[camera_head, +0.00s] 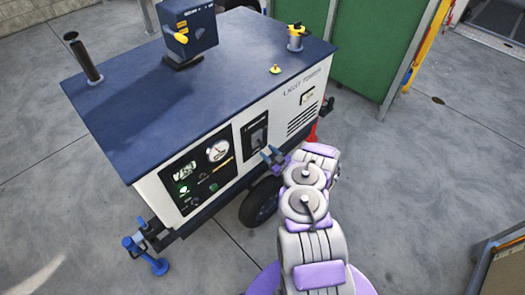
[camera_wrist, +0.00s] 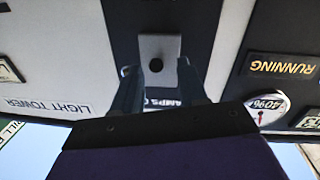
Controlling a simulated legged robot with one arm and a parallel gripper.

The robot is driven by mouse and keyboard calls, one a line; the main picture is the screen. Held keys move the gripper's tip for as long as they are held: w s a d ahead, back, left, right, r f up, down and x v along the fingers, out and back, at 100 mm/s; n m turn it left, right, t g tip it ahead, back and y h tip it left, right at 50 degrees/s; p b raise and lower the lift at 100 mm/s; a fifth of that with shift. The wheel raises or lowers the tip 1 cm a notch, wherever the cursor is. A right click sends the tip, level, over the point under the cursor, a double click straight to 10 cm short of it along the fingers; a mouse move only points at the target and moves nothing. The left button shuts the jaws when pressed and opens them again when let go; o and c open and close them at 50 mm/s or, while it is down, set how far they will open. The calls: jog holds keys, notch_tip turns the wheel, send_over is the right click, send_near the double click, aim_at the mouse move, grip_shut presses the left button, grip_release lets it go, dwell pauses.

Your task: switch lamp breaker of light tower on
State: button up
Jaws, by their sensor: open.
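The light tower (camera_head: 215,85) is a white cabinet with a dark blue top. On its side is a dark breaker panel (camera_head: 255,138) with a handle, right of the gauge panel. A label partly reading "LAMPS" lies behind my fingers. My gripper (camera_head: 272,155) is just in front of this panel.
The gauge panel (camera_head: 197,170) has a lit green lamp and a round gauge. A wheel (camera_head: 260,203) and a blue jack (camera_head: 147,255) stand below the cabinet. A green panel (camera_head: 385,45) stands behind at right. The concrete floor in front is clear.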

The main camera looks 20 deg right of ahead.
aim_at(264, 147)
jog(key=w, duration=0.1)
jog(key=w+b, duration=0.1)
jog(key=w, duration=0.1)
jog(key=shift+w+d+f, duration=0.1)
jog(key=shift+w+f, duration=0.05)
jog(key=shift+f, duration=0.05)
jog(key=shift+w, duration=0.2)
jog(key=shift+w+a+r, duration=0.1)
jog(key=shift+a+r, duration=0.1)
jog(key=shift+a, duration=0.4)
jog(key=shift+d, duration=0.35)
jog(key=c, duration=0.5)
jog(key=shift+c, duration=1.3)
jog(key=shift+a, duration=0.15)
grip_shut()
